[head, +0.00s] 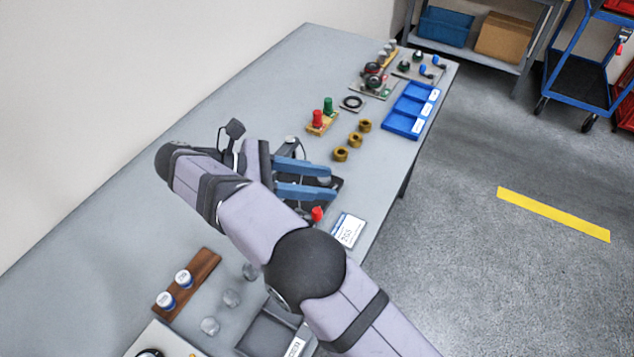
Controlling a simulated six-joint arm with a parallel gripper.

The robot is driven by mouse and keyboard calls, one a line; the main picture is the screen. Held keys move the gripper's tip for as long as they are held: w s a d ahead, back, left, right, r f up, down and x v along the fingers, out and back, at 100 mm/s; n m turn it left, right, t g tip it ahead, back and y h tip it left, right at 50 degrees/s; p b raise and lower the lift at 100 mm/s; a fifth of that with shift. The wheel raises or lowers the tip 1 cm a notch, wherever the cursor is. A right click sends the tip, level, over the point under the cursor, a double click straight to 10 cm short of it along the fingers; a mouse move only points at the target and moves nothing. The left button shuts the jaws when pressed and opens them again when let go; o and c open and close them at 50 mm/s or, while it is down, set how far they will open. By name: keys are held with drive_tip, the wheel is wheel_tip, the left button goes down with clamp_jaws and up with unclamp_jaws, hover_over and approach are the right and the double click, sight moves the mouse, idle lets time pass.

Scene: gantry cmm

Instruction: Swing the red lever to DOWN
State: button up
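A red knob (317,214), apparently the end of the red lever, shows just beyond my arm's upper edge. The rest of the lever is hidden behind my arm, so I cannot tell its position. A dark plate (337,186) lies beside it, mostly covered by my gripper. My gripper (332,183) has two blue fingers spread apart with a clear gap. It is over the dark plate, a little above the red knob in the picture and apart from it. A small grey part shows between the fingertips; I cannot tell what it belongs to.
A white label card (348,230) lies right of the knob. Brass rings (341,154), a red and green peg block (322,117) and a blue tray (411,110) stand farther back. A wooden rack (188,281) with white-capped jars is at front left. The table's left side is clear.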

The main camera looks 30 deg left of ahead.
drive_tip(key=w+d+r+m+g+h+p, duration=0.1)
drive_tip(key=w+d+r+m+g+p, duration=0.3)
drive_tip(key=w+d+r, duration=0.6)
drive_tip(key=d+r+m+g+p, duration=0.2)
drive_tip(key=d+r+g+p, duration=0.25)
drive_tip(key=d, duration=0.75)
drive_tip(key=s+a+f+n+g+y+p, duration=0.1)
drive_tip(key=s+a+f+g+y, duration=0.1)
drive_tip(key=s+a+f+y, duration=0.3)
drive_tip(key=s+a+f+n+g+y+p, duration=0.1)
drive_tip(key=s+a+f+g+y, duration=0.1)
drive_tip(key=s+f+y, duration=0.45)
drive_tip(key=w+a+f+n+y, duration=0.2)
drive_tip(key=a, duration=0.4)
drive_tip(key=w+a+f+n+t+y, duration=0.1)
drive_tip(key=a+f+n, duration=0.1)
drive_tip(key=a, duration=0.4)
drive_tip(key=shift+w+a+f+y, duration=0.15)
drive_tip(key=shift+w+f+y, duration=0.2)
drive_tip(key=shift+f, duration=0.15)
